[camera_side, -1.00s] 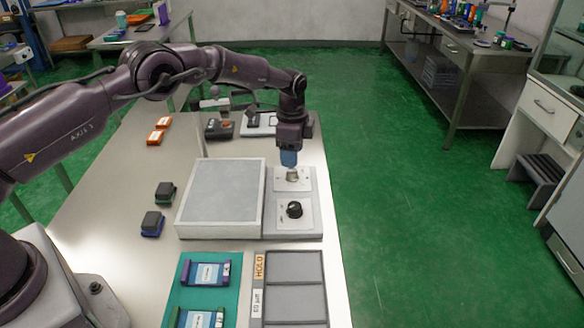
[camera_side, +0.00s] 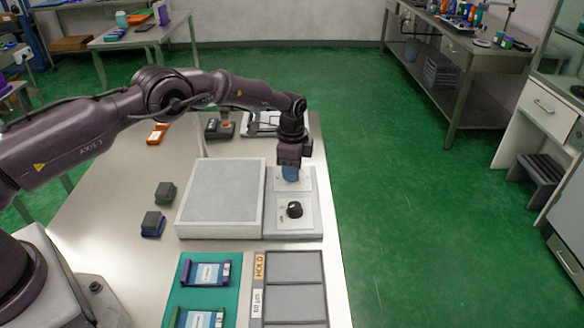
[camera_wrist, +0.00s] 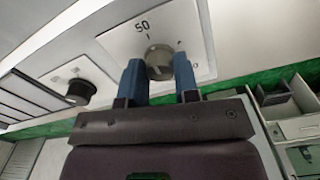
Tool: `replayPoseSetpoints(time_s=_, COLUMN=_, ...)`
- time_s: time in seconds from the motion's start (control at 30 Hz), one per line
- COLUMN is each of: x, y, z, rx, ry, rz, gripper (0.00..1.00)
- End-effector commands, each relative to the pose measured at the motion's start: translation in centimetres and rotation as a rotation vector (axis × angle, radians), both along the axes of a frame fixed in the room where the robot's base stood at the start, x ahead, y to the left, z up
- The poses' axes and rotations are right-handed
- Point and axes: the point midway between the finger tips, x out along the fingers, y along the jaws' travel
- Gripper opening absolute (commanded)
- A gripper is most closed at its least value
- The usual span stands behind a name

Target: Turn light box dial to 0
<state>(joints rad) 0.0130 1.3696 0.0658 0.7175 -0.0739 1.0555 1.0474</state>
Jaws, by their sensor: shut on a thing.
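The light box (camera_side: 220,195) lies on the steel table with a pale flat panel. A control strip on its right side carries two dials. My gripper (camera_side: 290,177) points down over the far dial and hides it in the side view. In the wrist view, the blue fingers of my gripper (camera_wrist: 157,75) are shut on a silver-grey dial (camera_wrist: 158,62), one on each side. A "50" and a tick mark show on the white plate beside it. Where the dial's pointer stands is unclear. The near dial is a black knob (camera_side: 294,209), apart from the gripper; the wrist view also shows it (camera_wrist: 80,90).
A grey compartment tray (camera_side: 296,284) and a green mat (camera_side: 218,272) with labelled holders lie in front of the light box. Two dark small blocks (camera_side: 152,223) sit to its left. Orange and dark items (camera_side: 220,128) stand behind it.

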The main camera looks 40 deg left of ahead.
Motion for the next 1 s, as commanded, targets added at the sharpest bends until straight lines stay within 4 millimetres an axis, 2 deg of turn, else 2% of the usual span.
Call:
replayPoseSetpoints(time_s=0.27, x=-0.01, y=-0.01, z=0.05, rx=-0.001, ry=0.001, rz=0.046, gripper=0.05)
replayPoseSetpoints(time_s=0.43, x=-0.02, y=0.00, z=0.06, rx=-0.001, ry=0.001, rz=0.139, gripper=0.05)
replayPoseSetpoints(time_s=1.0, x=-0.04, y=0.00, z=0.09, rx=-0.001, ry=0.002, rz=0.661, gripper=0.05)
